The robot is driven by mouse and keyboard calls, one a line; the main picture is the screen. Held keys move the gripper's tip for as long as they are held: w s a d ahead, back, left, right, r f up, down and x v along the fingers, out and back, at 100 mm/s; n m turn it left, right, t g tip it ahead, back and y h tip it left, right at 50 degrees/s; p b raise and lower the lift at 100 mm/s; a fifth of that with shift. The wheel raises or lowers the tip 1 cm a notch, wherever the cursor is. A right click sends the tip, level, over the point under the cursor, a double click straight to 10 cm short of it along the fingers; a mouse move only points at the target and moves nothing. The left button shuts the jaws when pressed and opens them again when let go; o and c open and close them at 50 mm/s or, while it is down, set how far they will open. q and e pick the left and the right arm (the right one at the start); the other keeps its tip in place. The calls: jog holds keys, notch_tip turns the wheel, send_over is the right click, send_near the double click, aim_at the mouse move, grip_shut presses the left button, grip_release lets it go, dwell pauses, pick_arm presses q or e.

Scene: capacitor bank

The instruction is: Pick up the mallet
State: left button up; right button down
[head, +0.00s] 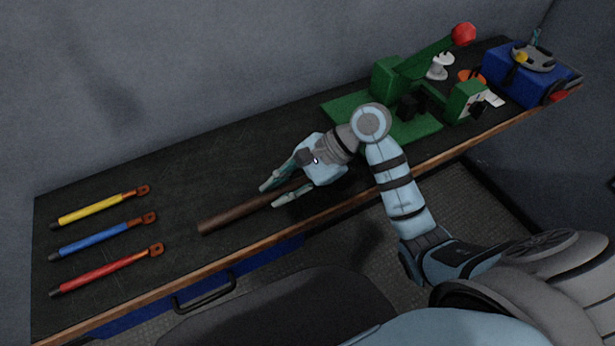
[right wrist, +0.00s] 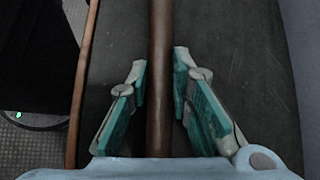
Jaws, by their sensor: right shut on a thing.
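The mallet's brown wooden handle (head: 228,216) lies along the dark bench top near the front edge, slanting up to the right. My right gripper (head: 270,194) is low over the bench with its fingers on either side of the handle, shut on it. In the right wrist view the handle (right wrist: 159,120) runs straight up between the two teal finger pads of the right gripper (right wrist: 160,62). The mallet's head cannot be made out in either view. My left gripper is not in view.
Yellow (head: 100,207), blue (head: 102,237) and red (head: 105,270) handled tools lie at the bench's left. A green press (head: 390,82) with a red knob stands right of my gripper. A blue box (head: 520,82) sits at the far right. The back middle is clear.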

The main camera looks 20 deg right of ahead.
notch_tip(320, 180, up, 13)
jog(key=p, duration=0.2)
notch_tip(320, 180, up, 7)
jog(key=p, duration=0.6)
send_over(280, 190)
jog(key=shift+r, duration=0.1)
